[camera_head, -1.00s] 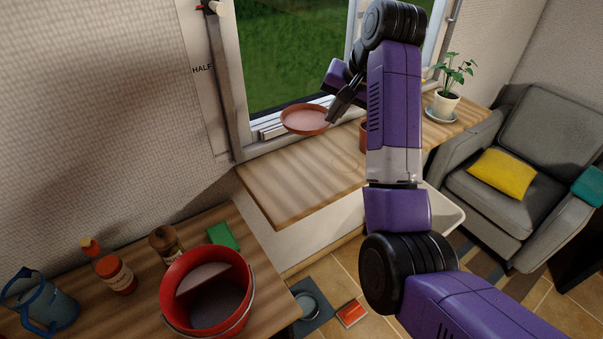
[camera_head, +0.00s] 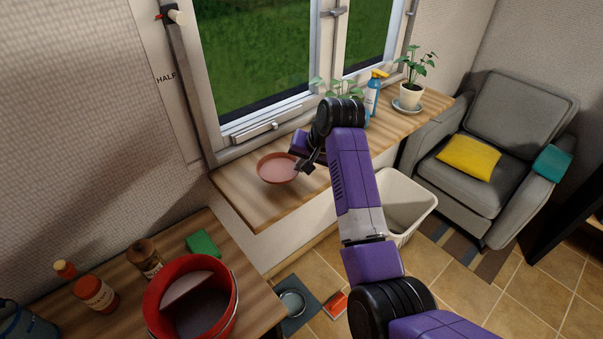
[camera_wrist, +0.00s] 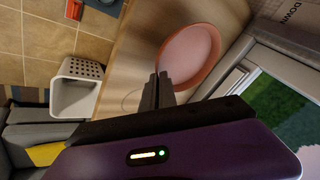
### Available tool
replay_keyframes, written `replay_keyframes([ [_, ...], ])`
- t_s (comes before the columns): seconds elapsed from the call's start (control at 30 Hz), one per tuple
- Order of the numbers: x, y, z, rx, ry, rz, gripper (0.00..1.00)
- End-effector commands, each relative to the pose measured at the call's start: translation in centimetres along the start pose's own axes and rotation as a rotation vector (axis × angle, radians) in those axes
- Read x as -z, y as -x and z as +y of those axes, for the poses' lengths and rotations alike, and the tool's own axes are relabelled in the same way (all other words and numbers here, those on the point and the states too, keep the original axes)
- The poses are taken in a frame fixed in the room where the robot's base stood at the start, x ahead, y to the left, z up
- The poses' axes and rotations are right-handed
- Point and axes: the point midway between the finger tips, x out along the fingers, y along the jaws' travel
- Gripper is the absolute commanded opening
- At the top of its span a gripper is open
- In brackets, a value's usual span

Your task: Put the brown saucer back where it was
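The brown saucer (camera_head: 277,170) is over the left part of the wooden windowsill (camera_head: 245,205). My gripper (camera_head: 302,166) is at its right rim. In the wrist view, the fingers (camera_wrist: 158,88) are closed together on the rim of the saucer (camera_wrist: 190,55). The saucer looks nearly level. I cannot tell whether its underside touches the sill. A faint ring mark (camera_wrist: 124,102) shows on the sill beside the fingers in the wrist view, apart from the saucer and partly hidden by the gripper.
My arm hides the middle of the sill. Leaves of a plant (camera_head: 332,90) show behind it. A blue spray bottle (camera_head: 372,98) and a potted plant (camera_head: 411,96) stand farther right. The window (camera_head: 250,65) is behind. A white bin (camera_head: 408,205) stands below.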

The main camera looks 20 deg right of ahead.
Motion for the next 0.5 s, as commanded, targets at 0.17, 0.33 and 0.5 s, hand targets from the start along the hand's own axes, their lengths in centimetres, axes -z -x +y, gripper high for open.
replay_keyframes([
  [0.17, -1.0, -2.3, 1.0, -0.001, -0.001, -0.003, 0.00],
  [0.33, -1.3, -3.1, 1.3, 0.000, 0.000, -0.001, 0.00],
  [0.5, -1.3, -3.1, 1.3, -0.001, 0.000, -0.002, 0.04],
])
